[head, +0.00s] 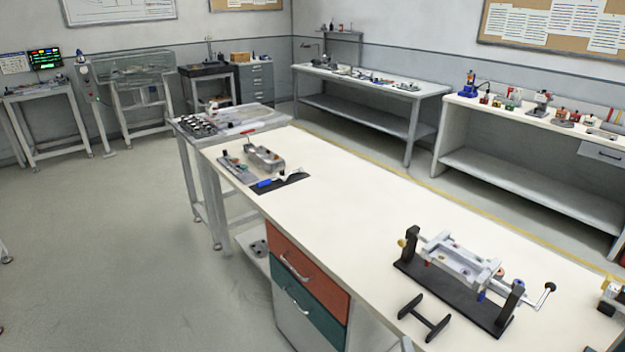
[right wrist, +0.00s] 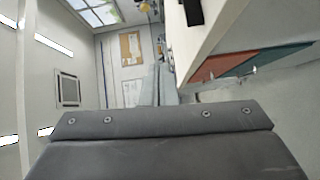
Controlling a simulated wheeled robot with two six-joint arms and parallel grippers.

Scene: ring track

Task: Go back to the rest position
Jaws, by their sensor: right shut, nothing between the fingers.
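My right gripper (right wrist: 160,125) fills the lower part of the right wrist view as a wide dark grey block with several screws. It is shut with nothing held, beside and below the long workbench edge. In the head view no gripper shows clearly, and my left gripper is not in sight. The long cream workbench (head: 330,210) carries a fixture (head: 460,262) with black end posts, a grey metal frame and a crank. A black H-shaped stand (head: 425,317) lies in front of it.
A black mat (head: 285,184) with a blue-handled tool lies at the bench's far end, near grey metal parts (head: 264,158). Orange and teal drawers (head: 302,272) sit under the bench. Side benches (head: 370,84) line the walls. The grey floor (head: 120,240) at left is clear.

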